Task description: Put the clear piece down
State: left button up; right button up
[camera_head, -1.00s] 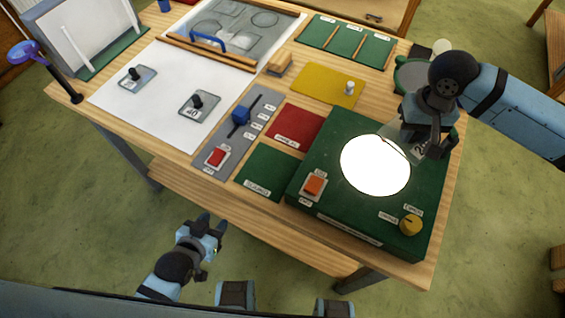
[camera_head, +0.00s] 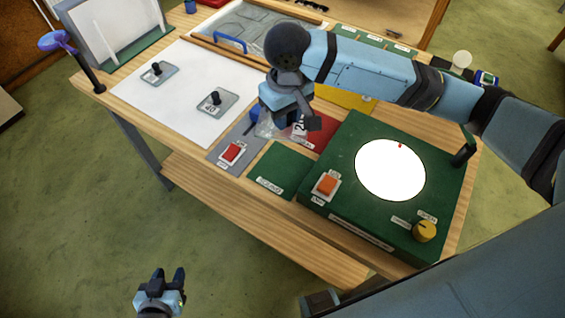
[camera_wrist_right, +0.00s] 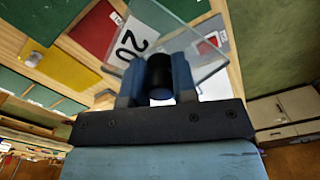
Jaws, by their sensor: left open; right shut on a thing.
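The clear piece (camera_wrist_right: 200,65) is a see-through plate with a black knob (camera_wrist_right: 160,76) and a white label reading 20. In the wrist view, my right gripper (camera_wrist_right: 157,82) is shut on the knob. In the head view, my right gripper (camera_head: 287,112) holds the clear piece (camera_head: 268,129) above the area where the grey strip, red mat (camera_head: 325,136) and green mat (camera_head: 284,170) meet. The green mat is bare. I cannot tell how high the piece is. My left gripper (camera_head: 166,278) is open and empty, off the table's front side.
A green box (camera_head: 345,213) with a bright round disc (camera_head: 390,168), an orange button (camera_head: 326,185) and a yellow knob (camera_head: 425,231) stands at right. A small red spot shows on the disc. Two knobbed plates lie on a white sheet (camera_head: 185,105). A red button (camera_head: 232,152) sits nearby.

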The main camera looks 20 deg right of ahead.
send_over(286, 167)
notch_tip(286, 167, down, 12)
jog(key=shift+f, duration=0.55)
notch_tip(286, 167, down, 4)
jog(key=o, duration=0.8)
jog(key=shift+f, duration=0.1)
